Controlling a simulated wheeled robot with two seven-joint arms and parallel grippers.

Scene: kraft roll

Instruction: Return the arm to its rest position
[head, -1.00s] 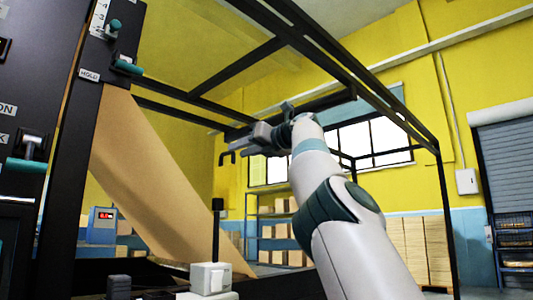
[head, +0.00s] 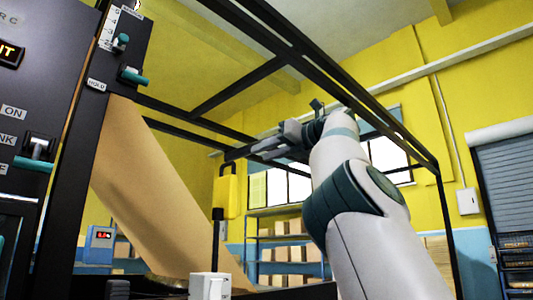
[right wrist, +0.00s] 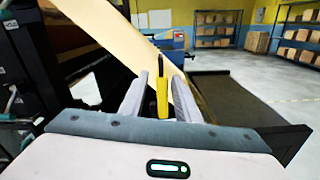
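My right gripper (head: 262,152) is raised in front of the black overhead frame, its fingers pointing left. In the right wrist view its two fingers (right wrist: 161,85) stand apart, so it is open. A yellow block with a dark top (right wrist: 162,98) shows between the fingers there, with gaps visible on both sides. In the head view a yellow block (head: 228,197) hangs upright just left of the fingertips; what holds it up is unclear. My left gripper is not in view.
A black control panel (head: 50,100) with teal levers stands at left. A brown paper web (head: 150,190) slopes down from it. Black frame bars (head: 330,75) run above and beyond my right arm. A white switch box (head: 210,287) sits low in the middle.

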